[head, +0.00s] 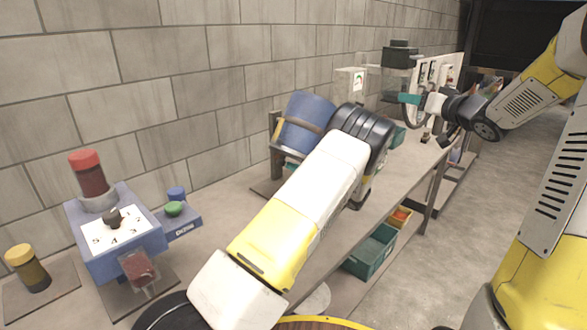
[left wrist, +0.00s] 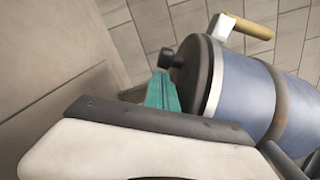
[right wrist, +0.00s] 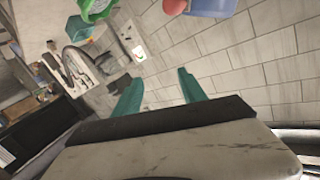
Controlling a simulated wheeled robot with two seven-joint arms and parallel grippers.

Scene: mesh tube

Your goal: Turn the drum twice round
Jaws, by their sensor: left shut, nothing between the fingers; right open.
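The blue drum (head: 306,122) lies on a stand (head: 276,160) against the wall, partly hidden by my left wrist. The left wrist view shows the drum (left wrist: 238,95) with a dark end face, a black knob (left wrist: 168,58) and a pale arm with a wooden grip (left wrist: 254,29). My left gripper's teal fingers (left wrist: 163,92) are shut and empty, in front of the dark end near the knob; contact cannot be told.
A blue box with a dial (head: 115,232), a red-capped cylinder (head: 90,175) and a green button (head: 174,208) stand at the left. A black-topped device (head: 400,56) stands near my right gripper. A teal bin (head: 370,252) sits below the bench. The floor at right is clear.

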